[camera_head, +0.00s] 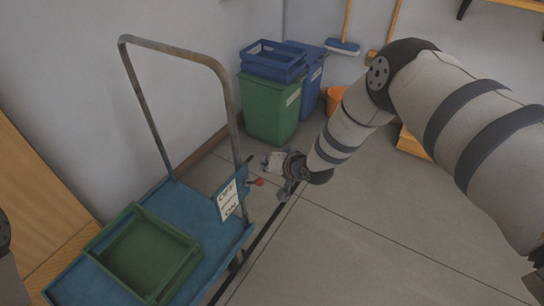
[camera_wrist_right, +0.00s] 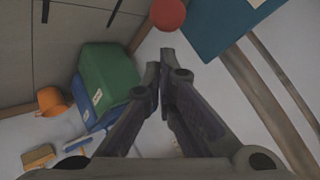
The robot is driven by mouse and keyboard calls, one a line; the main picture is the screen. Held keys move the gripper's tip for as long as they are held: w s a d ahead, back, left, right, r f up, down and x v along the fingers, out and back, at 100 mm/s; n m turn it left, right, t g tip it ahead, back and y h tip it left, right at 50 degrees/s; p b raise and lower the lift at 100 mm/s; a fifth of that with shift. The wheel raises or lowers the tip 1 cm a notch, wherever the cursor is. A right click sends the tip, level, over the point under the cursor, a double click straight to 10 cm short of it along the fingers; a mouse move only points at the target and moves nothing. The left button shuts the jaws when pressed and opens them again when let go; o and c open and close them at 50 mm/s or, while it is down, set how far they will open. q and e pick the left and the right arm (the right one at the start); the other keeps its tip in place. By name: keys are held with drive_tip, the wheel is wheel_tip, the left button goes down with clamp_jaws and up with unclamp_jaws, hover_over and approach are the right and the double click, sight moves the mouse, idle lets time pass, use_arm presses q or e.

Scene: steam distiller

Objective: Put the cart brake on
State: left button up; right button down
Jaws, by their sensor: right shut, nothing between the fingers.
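The blue cart (camera_head: 231,238) stands at the left with a tall metal push handle (camera_head: 175,47). A white OFF/ON label (camera_head: 228,199) is on a blue plate at its right side. A brake lever with a red knob (camera_head: 257,182) sticks out beside the label, roughly level with the word OFF. My right gripper (camera_head: 276,163) is shut and empty, just right of and above the knob in the head view. In the right wrist view the red knob (camera_wrist_right: 168,14) shows just beyond the closed fingertips (camera_wrist_right: 160,60), apparently apart from them. My left gripper is not visible.
A green tray (camera_head: 112,220) lies on the cart. A green bin (camera_head: 269,112) with a blue crate (camera_head: 273,62) on top and a blue bin (camera_head: 312,85) stand by the back wall. An orange bucket (camera_head: 335,98) is near them.

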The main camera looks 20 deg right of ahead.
drive_tip(key=shift+s+a+f, duration=0.15)
drive_tip(key=shift+s+a, duration=0.1)
drive_tip(key=shift+s, duration=0.35)
drive_tip(key=shift+f, duration=0.1)
drive_tip(key=shift+s+d+f+t, duration=0.15)
drive_tip(key=shift+s+f+t, duration=0.05)
drive_tip(key=shift+t, duration=0.1)
drive_tip(key=shift+s+d+f+y+b, duration=0.1)
drive_tip(key=shift+f+y+b, duration=0.05)
drive_tip(key=shift+y+b, duration=0.2)
